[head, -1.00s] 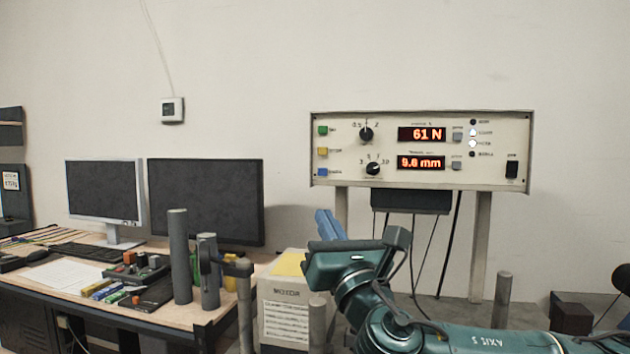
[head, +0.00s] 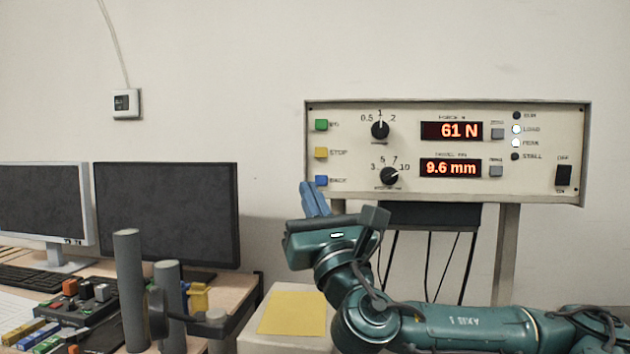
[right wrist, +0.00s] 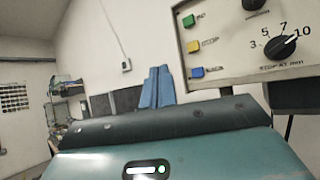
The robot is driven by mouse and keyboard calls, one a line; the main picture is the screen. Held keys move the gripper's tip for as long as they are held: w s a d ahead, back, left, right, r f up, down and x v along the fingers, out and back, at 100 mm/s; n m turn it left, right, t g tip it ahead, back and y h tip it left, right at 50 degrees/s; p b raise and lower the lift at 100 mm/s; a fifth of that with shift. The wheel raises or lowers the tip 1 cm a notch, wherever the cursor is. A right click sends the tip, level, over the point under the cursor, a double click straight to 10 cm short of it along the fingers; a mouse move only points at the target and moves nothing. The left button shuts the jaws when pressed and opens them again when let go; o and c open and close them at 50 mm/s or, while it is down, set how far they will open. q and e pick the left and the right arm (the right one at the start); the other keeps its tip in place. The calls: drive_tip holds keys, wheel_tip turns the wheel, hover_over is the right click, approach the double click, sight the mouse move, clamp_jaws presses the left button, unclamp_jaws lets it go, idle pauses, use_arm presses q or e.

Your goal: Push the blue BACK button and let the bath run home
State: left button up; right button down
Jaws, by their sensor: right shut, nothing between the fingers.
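The blue BACK button (head: 321,181) is the lowest of three coloured buttons at the left of the control panel (head: 410,112). It also shows in the right wrist view (right wrist: 197,72). My right gripper (head: 314,195) has its blue fingers together, empty, pointing up. In the head view the tips overlap the button's lower left edge; I cannot tell whether they touch. In the right wrist view the fingers (right wrist: 157,85) stand left of the button with a gap in the picture. The displays read 61 N (head: 452,131) and 9.6 mm (head: 450,168). My left gripper is out of view.
A yellow STOP button (head: 320,153) and a green button (head: 321,125) sit above the blue one. Two knobs are to their right. LOAD and PEAK lamps are lit. Grey upright posts (head: 130,290) and monitors (head: 165,215) stand at left; a yellow sheet (head: 293,312) lies below my gripper.

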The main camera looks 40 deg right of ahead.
sight(321, 189)
drive_tip(key=shift+s, duration=0.15)
drive_tip(key=shift+w+d+b, duration=0.25)
drive_tip(key=shift+w+d, duration=1.2)
drive_tip(key=shift+d, duration=0.3)
drive_tip(key=shift+w+d+b, duration=0.25)
drive_tip(key=shift+w+d, duration=1.15)
drive_tip(key=shift+d, duration=0.3)
drive_tip(key=shift+w+d, duration=0.1)
drive_tip(key=shift+w+d, duration=0.15)
drive_tip(key=shift+d, duration=0.05)
